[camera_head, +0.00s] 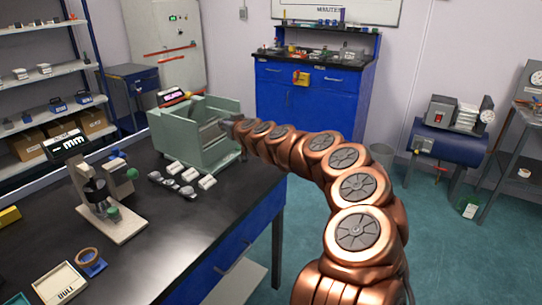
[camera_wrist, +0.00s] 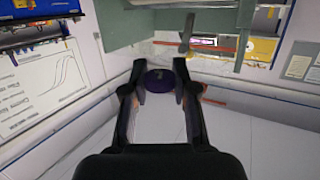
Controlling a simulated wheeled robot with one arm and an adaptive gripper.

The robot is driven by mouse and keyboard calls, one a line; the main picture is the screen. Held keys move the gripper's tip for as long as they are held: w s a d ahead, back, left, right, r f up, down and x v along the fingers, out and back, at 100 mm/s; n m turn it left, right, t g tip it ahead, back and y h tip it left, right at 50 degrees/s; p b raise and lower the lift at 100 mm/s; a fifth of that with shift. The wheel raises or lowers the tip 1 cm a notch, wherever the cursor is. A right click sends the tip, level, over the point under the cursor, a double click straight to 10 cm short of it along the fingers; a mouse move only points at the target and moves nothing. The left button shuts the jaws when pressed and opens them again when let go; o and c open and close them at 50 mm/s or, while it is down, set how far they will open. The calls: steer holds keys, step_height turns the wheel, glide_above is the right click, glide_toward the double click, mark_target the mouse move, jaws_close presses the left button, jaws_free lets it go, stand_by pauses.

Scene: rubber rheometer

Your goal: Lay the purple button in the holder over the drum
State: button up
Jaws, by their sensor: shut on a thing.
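The purple button (camera_wrist: 160,81) shows in the wrist view as a dark purple disc between the two fingertips of my gripper (camera_wrist: 159,92). The fingers are shut on it and hold it off any surface that I can make out. In the head view my gripper (camera_head: 228,127) is small and dark at the right side of the open green machine housing (camera_head: 212,105). The button cannot be made out there. A grey drum-like part (camera_head: 209,131) lies inside the housing, partly hidden. In the wrist view a grey upright arm (camera_wrist: 187,32) stands just beyond the button; I cannot tell whether it is the holder.
The dark bench (camera_head: 160,235) carries a small gauge stand (camera_head: 105,200) at left and several pale pieces (camera_head: 188,177) before the housing. A tray marked BULI (camera_head: 60,283) lies at the front left. The bench's front middle is clear.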

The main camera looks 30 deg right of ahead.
steer(key=shift+d+r, duration=0.15)
steer(key=shift+d, duration=0.25)
steer(key=shift+w+d+r+y, duration=0.15)
steer(key=shift+d+y, duration=0.1)
steer(key=shift+y, duration=0.05)
